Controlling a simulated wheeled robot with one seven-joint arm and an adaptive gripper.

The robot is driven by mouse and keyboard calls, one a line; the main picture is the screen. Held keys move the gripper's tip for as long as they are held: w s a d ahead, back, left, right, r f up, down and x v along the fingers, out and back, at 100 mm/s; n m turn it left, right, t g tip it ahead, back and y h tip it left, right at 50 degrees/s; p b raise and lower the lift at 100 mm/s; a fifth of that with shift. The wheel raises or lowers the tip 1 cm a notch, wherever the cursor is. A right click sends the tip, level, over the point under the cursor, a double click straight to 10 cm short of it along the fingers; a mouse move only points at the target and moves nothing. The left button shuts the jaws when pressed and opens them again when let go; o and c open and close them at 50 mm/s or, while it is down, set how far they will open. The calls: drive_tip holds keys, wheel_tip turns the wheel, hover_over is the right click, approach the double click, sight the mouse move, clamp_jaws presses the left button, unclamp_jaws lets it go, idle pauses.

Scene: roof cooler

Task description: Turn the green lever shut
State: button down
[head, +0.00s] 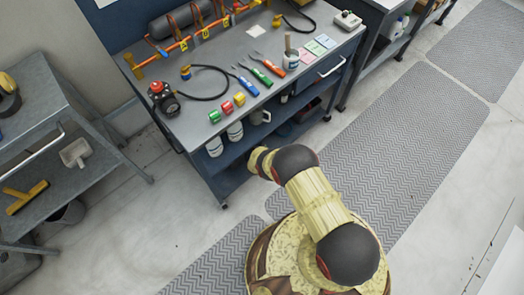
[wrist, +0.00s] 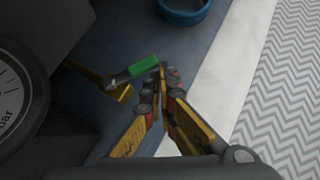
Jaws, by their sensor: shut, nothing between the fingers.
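The green lever (wrist: 144,68) is in the wrist view, above and left of the middle. It has a green grip on a grey shank, which runs left and down to a yellow brass-coloured fitting (wrist: 112,90). The grip tilts up to the right. My gripper (wrist: 161,80) is shut and empty, with its fingertips just right of the grip's right end. I cannot tell whether they touch it. In the head view my arm reaches down beside the blue bench; I cannot make out the fingertips or this lever there.
A dark round gauge (wrist: 14,92) stands close at the left of the wrist view. The bench top (head: 215,75) carries tools, a hose and a copper pipe (head: 195,38). Patterned mats (head: 400,150) cover clear floor.

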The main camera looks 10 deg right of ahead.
drive_tip(key=shift+w+d, duration=0.15)
drive_tip(key=shift+w, duration=0.1)
idle(1.5)
